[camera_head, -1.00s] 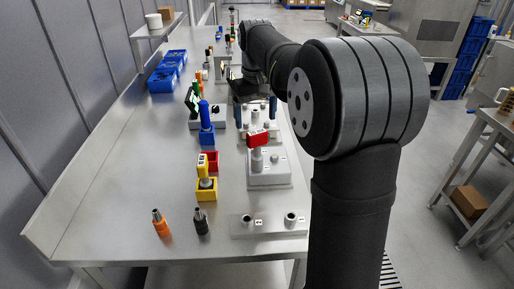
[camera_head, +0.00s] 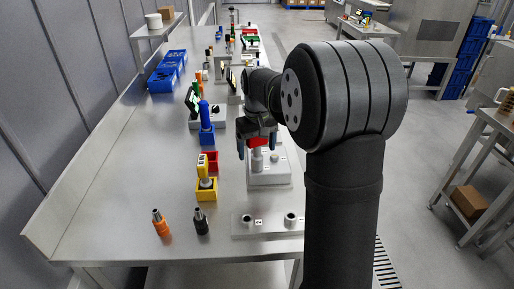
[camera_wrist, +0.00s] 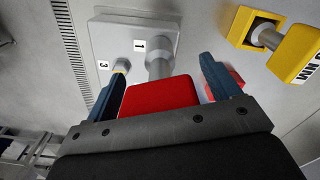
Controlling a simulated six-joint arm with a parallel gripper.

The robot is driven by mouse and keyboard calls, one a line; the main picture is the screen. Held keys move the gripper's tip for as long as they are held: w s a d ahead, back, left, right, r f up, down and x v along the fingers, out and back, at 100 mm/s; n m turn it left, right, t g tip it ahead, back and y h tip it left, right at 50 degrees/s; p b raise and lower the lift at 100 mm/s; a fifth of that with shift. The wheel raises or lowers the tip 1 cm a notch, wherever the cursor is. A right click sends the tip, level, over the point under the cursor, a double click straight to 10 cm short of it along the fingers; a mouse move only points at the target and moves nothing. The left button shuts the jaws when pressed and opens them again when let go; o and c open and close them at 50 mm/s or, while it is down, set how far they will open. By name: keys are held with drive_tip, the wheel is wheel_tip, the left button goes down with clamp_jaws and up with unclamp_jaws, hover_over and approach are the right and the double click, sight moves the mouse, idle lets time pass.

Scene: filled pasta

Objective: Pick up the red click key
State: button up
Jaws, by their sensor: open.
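The red click key (camera_head: 259,142) stands upright on a grey base block (camera_head: 268,180) at the right side of the bench. In the wrist view its red head (camera_wrist: 160,94) lies between my fingers, and its grey shaft (camera_wrist: 158,64) meets the base beside the label "1". My gripper (camera_head: 257,146) is open, with one blue finger on each side of the red head. In the wrist view my gripper (camera_wrist: 163,88) shows gaps beside the head, wider toward the right finger. The head's near end is hidden by the gripper body.
A red open holder (camera_head: 211,161) and a yellow tool in a yellow holder (camera_head: 206,192) stand left of the base. A blue tool (camera_head: 206,120) is farther back. Orange (camera_head: 161,224) and black (camera_head: 201,222) pieces stand in front.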

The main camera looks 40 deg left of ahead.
drive_tip(key=shift+c, duration=0.2)
drive_tip(key=c, duration=1.3)
drive_tip(key=shift+o, duration=0.2)
drive_tip(key=shift+r, duration=0.2)
drive_tip(key=shift+r, duration=0.3)
drive_tip(key=r, duration=0.3)
drive_tip(key=shift+w+d+r, duration=0.15)
drive_tip(key=shift+d+r, duration=0.15)
drive_tip(key=shift+r, duration=0.05)
drive_tip(key=w+d+r, duration=0.3)
drive_tip(key=d+r, duration=0.3)
drive_tip(key=d, duration=0.4)
drive_tip(key=shift+w+d+r, duration=0.15)
drive_tip(key=shift+w+r, duration=0.05)
drive_tip(key=shift+w, duration=0.2)
drive_tip(key=s+a+f, duration=0.1)
drive_tip(key=a, duration=0.2)
drive_tip(key=s+a+f+n, duration=0.1)
drive_tip(key=a, duration=0.3)
drive_tip(key=s+a+f+n, duration=0.1)
drive_tip(key=s+a, duration=0.1)
drive_tip(key=a, duration=0.2)
drive_tip(key=shift+f, duration=0.4)
